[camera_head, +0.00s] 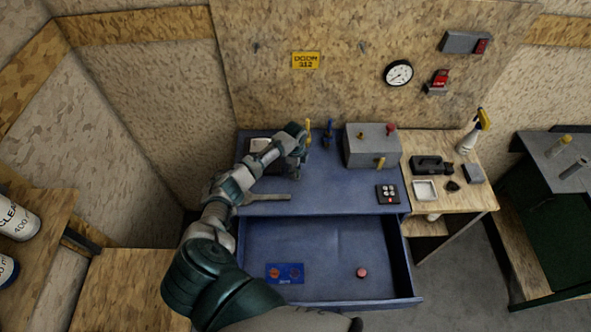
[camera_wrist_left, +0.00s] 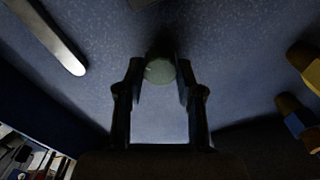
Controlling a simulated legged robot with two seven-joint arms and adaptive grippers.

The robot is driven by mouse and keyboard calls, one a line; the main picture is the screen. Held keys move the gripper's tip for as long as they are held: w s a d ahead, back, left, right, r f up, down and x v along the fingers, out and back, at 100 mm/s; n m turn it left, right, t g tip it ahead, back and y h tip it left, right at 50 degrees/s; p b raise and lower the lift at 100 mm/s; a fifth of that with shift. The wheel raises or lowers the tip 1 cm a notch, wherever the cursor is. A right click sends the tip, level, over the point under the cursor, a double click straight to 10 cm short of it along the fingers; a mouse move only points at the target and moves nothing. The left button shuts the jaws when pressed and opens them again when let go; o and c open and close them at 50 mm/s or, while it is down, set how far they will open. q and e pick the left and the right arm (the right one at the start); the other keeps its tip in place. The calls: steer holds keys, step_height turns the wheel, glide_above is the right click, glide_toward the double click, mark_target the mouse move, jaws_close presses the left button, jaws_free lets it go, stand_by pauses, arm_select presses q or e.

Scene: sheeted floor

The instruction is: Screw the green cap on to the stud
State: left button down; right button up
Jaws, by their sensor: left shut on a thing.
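The green cap (camera_wrist_left: 160,70) shows as a pale green disc between the fingertips of my left gripper (camera_wrist_left: 160,80) in the left wrist view. The two fingers are shut on its sides. In the head view my left gripper (camera_head: 300,155) is low over the back of the blue worktop (camera_head: 335,185), and the cap is hidden there. I cannot make out the stud in either view. A dark shape lies just behind the cap, and I cannot tell what it is. My right gripper is not in view.
A grey bar (camera_wrist_left: 55,40) lies on the worktop. Yellow (camera_head: 308,130) and blue (camera_head: 328,134) handles stand close behind my left gripper. A grey box (camera_head: 371,148) stands to the right. The open drawer (camera_head: 330,245) below holds a blue card (camera_head: 285,273) and a red knob (camera_head: 361,271).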

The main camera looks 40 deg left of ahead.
arm_select(q)
steer(key=c, duration=1.1)
jaws_free()
steer(key=shift+m, duration=0.7)
steer(key=o, duration=0.4)
steer(key=shift+o, duration=0.2)
steer(key=shift+r, duration=0.1)
step_height(320, 180, up, 12)
steer(key=shift+a, duration=0.15)
steer(key=shift+w, duration=0.1)
